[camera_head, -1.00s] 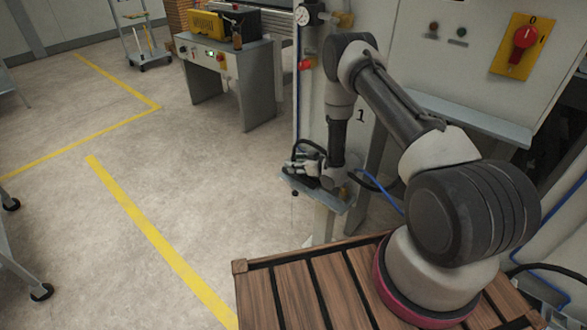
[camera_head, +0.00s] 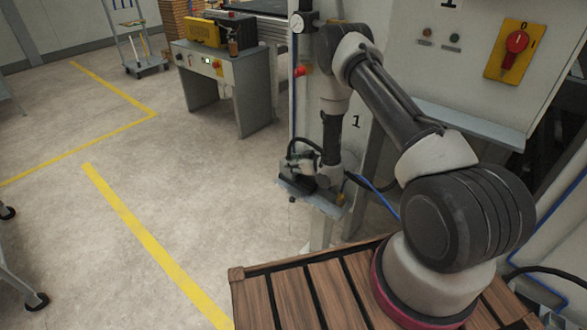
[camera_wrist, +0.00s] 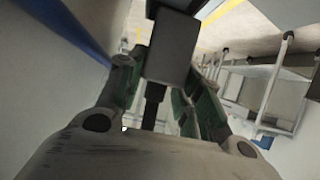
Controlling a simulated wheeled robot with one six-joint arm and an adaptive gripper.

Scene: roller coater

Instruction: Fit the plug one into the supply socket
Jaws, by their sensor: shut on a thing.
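My gripper (camera_head: 300,164) is low at the far end of my arm, just above a small grey shelf on the front of the machine. In the wrist view its fingers with green pads are closed around a dark grey block with a black stem, which looks like the plug (camera_wrist: 170,48). The block hides part of the fingers. In the head view the plug is too small and dark to make out clearly. I cannot pick out the supply socket in either view.
The small shelf (camera_head: 322,203) juts out under my gripper. A blue cable (camera_head: 377,190) and a black cable run close by. The machine panel (camera_head: 470,65) with a red rotary switch (camera_head: 517,41) stands at the right.

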